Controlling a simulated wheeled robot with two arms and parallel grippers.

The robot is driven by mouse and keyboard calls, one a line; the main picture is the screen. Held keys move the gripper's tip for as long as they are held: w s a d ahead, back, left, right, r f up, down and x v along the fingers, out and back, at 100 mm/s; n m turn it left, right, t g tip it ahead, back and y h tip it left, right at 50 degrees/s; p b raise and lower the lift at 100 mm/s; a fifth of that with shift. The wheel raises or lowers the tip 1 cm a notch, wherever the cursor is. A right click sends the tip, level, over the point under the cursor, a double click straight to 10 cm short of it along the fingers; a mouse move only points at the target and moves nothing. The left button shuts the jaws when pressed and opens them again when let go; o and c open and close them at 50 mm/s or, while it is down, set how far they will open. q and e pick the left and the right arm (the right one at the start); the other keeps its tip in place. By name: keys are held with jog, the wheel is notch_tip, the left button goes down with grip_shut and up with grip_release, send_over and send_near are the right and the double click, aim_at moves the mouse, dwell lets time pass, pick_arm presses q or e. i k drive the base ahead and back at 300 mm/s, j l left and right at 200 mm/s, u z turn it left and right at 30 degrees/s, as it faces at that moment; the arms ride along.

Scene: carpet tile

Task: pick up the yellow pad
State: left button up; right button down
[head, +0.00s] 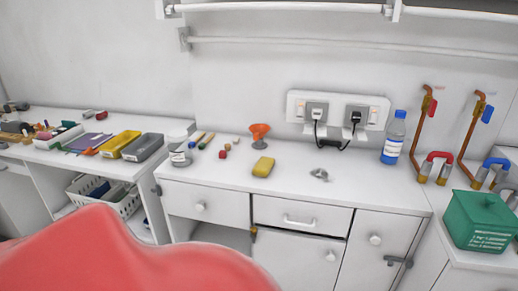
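The yellow pad (263,166) is a small block lying flat on the white counter (330,192), near the middle of the head view. It lies just in front of an orange funnel-like thing (259,131) and is fully visible. A larger yellow case (120,145) lies on the left bench. Neither my left nor my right gripper shows in the head view, and nothing is touching the pad.
Left of the pad are small red pieces (223,154) and a jar (180,150). A small metal thing (320,174), a blue bottle (394,137) and a green box (481,220) are to the right. A blurred red shape, unclear what, covers the lower left.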

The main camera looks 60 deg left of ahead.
aim_at(262, 168)
jog(key=u, duration=1.95)
jog(key=z, duration=0.4)
jog(key=i+j+z, duration=0.1)
jog(key=j+z, duration=0.8)
jog(key=j, duration=0.15)
